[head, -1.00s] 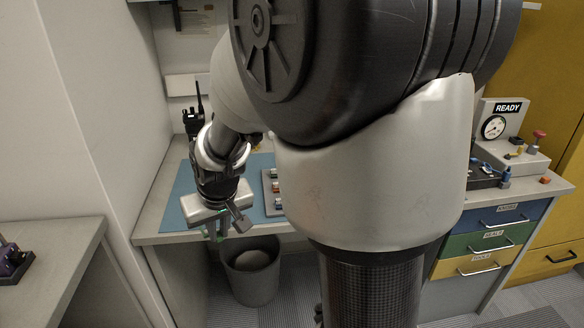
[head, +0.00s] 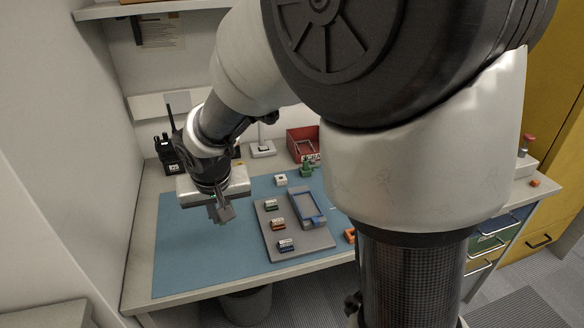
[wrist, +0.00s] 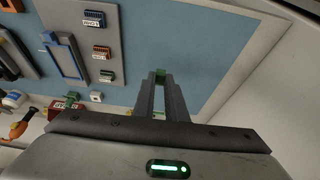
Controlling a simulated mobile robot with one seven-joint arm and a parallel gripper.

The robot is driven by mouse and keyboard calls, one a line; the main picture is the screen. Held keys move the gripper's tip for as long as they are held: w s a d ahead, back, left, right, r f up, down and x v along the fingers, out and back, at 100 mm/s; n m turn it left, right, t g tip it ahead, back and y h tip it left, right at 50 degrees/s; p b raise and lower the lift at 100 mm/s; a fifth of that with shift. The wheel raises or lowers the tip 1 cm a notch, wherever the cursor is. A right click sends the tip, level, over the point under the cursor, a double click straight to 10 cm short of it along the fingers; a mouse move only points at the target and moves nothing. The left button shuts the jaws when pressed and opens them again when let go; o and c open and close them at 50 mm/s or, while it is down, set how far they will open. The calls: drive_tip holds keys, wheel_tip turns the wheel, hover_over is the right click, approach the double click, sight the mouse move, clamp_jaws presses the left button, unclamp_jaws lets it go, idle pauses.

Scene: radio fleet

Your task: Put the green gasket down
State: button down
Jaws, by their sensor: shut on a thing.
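My gripper (head: 222,212) hangs over the left part of the blue mat (head: 190,260) on the bench, left of the grey board. In the wrist view, the two dark fingers of my gripper (wrist: 160,85) are shut on the small green gasket (wrist: 160,74). The gasket shows only as a small green piece between the fingertips, with the blue mat behind it. I cannot tell how high it is above the mat. In the head view the gasket is too small or hidden to make out.
A grey board (head: 283,251) holds a blue-framed tray (head: 306,208) and several small labelled blocks. A black radio (head: 167,152) stands at the back left. A red bin (head: 303,143) and a green part (head: 307,168) are behind the board. The mat's front left is clear.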

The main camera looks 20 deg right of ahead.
drive_tip(key=shift+w+a+r, duration=0.25)
drive_tip(key=shift+w+r, duration=0.1)
drive_tip(key=shift+w, duration=0.1)
wheel_tip(320, 180, down, 5)
drive_tip(key=shift+s+a+f+b, duration=0.1)
drive_tip(key=shift+s+f+b, duration=0.1)
drive_tip(key=shift+b, duration=0.55)
drive_tip(key=b, duration=0.1)
hover_over(226, 249)
drive_tip(key=s, duration=0.2)
drive_tip(key=shift+w+a+f, duration=0.1)
drive_tip(key=shift+w+f, duration=0.05)
drive_tip(key=shift+f, duration=1.05)
drive_tip(key=shift+w+f, duration=0.1)
drive_tip(key=shift+f, duration=1.05)
drive_tip(key=shift+f+b, duration=0.4)
drive_tip(key=shift+b, duration=0.3)
drive_tip(key=shift+f+b, duration=0.2)
drive_tip(key=shift+b, duration=0.1)
drive_tip(key=c, duration=1.8)
unclamp_jaws()
